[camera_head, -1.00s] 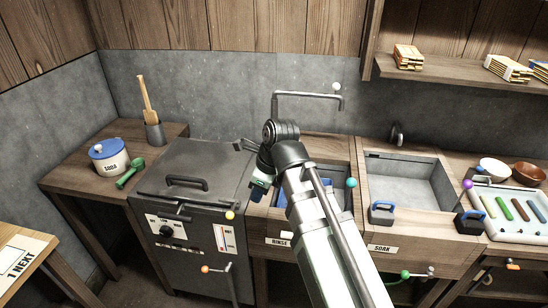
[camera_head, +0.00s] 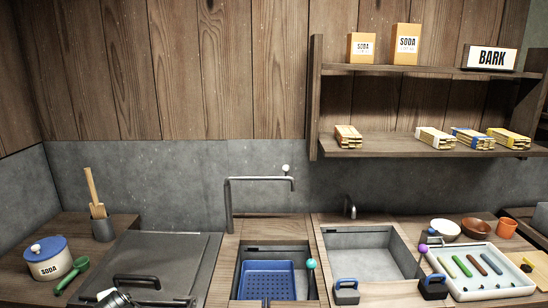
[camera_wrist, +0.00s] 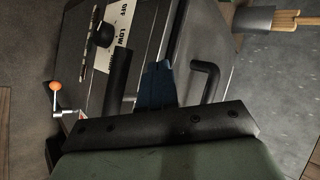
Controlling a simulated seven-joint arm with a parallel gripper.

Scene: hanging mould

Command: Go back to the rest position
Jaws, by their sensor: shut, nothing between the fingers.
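My gripper (camera_wrist: 157,70) shows in the wrist view as a narrow pair of dark blue fingers held together, with nothing between them. It is over the grey metal vat (camera_wrist: 190,30), whose dial, label plate and bent black handle (camera_wrist: 207,80) lie around it. I cannot tell how far the fingers are above the vat. In the head view only a small metal piece of my arm shows at the bottom left, in front of the vat lid (camera_head: 165,262); the fingers are out of that picture.
A blue perforated tray (camera_head: 268,280) sits in the left sink under a bent tap (camera_head: 228,205). A soda pot (camera_head: 47,262) stands left of the vat. Shelves (camera_head: 400,146) hold bundles and boxes. A white tray (camera_head: 455,262) of coloured sticks lies at right.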

